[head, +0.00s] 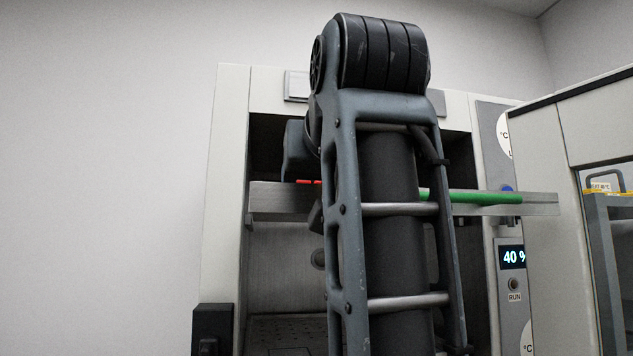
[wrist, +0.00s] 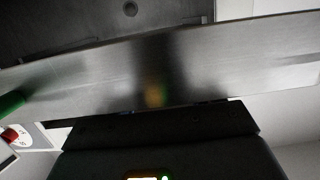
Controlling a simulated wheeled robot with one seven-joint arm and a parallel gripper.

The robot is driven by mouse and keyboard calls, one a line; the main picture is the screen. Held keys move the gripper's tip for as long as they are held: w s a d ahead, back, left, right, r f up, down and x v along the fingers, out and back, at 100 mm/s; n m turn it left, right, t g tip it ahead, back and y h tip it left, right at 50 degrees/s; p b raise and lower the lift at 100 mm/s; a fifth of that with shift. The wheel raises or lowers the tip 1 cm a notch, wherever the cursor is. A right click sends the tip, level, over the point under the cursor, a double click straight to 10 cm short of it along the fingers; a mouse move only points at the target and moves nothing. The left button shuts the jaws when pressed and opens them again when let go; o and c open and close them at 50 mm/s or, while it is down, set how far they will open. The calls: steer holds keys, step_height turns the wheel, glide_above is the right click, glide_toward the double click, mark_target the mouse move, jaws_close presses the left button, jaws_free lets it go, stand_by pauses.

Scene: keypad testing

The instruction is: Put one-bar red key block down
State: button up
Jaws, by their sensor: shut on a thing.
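A thin strip of red (head: 308,182) shows at the top edge of a metal shelf (head: 280,203) in the head view, left of my arm. It looks like the one-bar red key block, but its bar marking cannot be made out. My gripper (wrist: 155,112) is shut on the block; its dark body fills the bottom of the wrist view, close against the brushed metal face (wrist: 215,65). The fingertips and the block's outline are hidden there. Whether the block touches the shelf cannot be seen.
A green rod (head: 470,197) lies along the shelf on the right. The shelf crosses the front of an open chamber cabinet (head: 228,180) with a display reading 40 % (head: 512,257). An open door (head: 545,220) stands at the right. My arm blocks the middle.

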steer(key=shift+f, duration=0.1)
steer(key=o, duration=1.1)
steer(key=shift+c, duration=0.2)
steer(key=v, duration=1.2)
steer(key=shift+r, duration=0.2)
